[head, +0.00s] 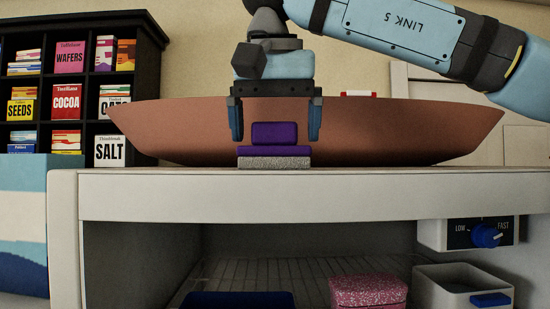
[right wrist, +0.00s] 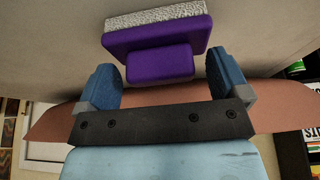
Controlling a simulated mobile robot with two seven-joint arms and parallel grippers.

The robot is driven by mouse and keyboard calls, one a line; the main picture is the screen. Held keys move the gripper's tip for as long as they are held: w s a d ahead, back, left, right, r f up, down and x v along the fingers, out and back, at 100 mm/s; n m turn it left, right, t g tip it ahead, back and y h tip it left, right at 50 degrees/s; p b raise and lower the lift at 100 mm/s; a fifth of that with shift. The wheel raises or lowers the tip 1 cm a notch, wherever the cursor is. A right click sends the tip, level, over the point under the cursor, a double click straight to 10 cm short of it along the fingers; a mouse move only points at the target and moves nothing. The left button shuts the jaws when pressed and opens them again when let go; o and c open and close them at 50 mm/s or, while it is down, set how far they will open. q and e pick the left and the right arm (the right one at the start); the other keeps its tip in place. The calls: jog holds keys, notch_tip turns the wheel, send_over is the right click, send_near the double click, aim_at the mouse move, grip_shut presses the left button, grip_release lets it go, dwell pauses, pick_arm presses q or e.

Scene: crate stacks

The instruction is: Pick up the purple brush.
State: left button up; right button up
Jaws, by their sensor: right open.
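The purple brush (head: 274,134) lies on the white top surface, with a purple block-shaped handle above a wider purple base and a grey bristle layer underneath. It also shows in the right wrist view (right wrist: 160,65), near the top middle. My right gripper (head: 275,138) is open above the brush, with one blue finger on each side of the handle. In the right wrist view its fingers (right wrist: 165,72) stand apart from the handle, with a gap on both sides. My left gripper is in neither view.
A wide brown bowl-like vessel (head: 400,125) stands behind the brush. The white top (head: 350,182) has a front edge close to the brush. Below are a wire rack, a pink speckled box (head: 368,291) and a blue knob (head: 485,236). A dark shelf (head: 88,85) holds several grocery boxes at left.

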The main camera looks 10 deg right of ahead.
aim_at(274, 122)
jog(key=shift+s+a, duration=0.1)
jog(key=shift+c, duration=0.2)
jog(key=shift+r, duration=0.1)
jog(key=c, duration=1)
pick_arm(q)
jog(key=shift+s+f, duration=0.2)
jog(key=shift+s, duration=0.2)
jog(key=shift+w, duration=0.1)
pick_arm(e)
jog(key=shift+r, duration=0.1)
jog(key=shift+r, duration=0.25)
pick_arm(q)
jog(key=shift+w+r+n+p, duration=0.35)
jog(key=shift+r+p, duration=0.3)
jog(key=shift+p, duration=0.2)
pick_arm(e)
jog(key=shift+r, duration=9.6)
